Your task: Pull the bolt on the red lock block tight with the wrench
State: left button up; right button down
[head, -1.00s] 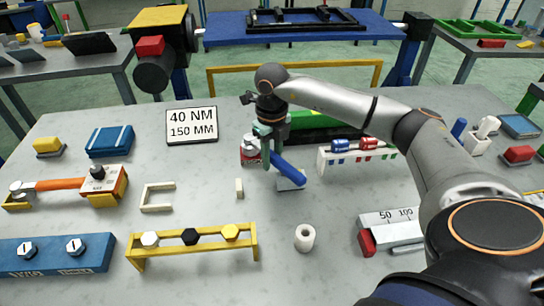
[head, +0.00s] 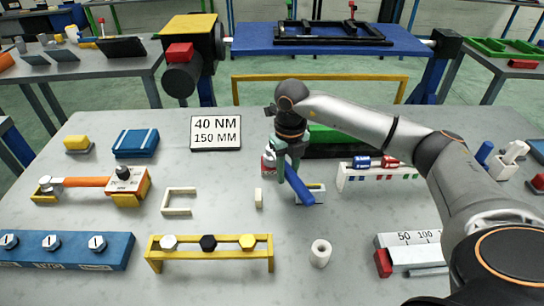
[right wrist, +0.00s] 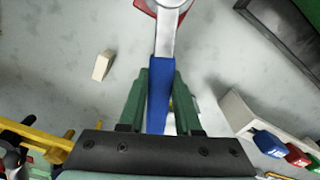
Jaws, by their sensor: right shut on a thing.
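My right gripper (head: 290,170) is shut on the blue handle of the wrench (head: 302,192). In the right wrist view the handle (right wrist: 158,105) runs between the green fingers (right wrist: 156,98), and its silver shaft leads up to a ring-shaped head at the top edge. The red lock block (head: 268,161) shows partly behind the gripper; a red part (right wrist: 143,6) shows beneath the wrench head. The bolt cannot be made out, and I cannot tell how the head sits on it. My left gripper is not in view.
A white rack (head: 346,178) with blue and red pieces stands just right of the wrench. A small cream block (head: 258,198) lies to the left, and a yellow stand (head: 210,256) with hex heads is in front. A sign (head: 215,132) reads 40 NM, 150 MM.

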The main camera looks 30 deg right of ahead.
jog(key=shift+a, duration=0.1)
jog(key=shift+w+a+m+p, duration=0.2)
jog(key=shift+a+m+p, duration=0.3)
jog(key=shift+m, duration=0.4)
jog(key=shift+a+r, duration=0.1)
jog(key=shift+a, duration=0.1)
jog(key=shift+w+a+m, duration=0.25)
jog(key=shift+a+m, duration=0.3)
jog(key=shift+m, duration=0.35)
jog(key=shift+d, duration=0.2)
jog(key=shift+n, duration=0.3)
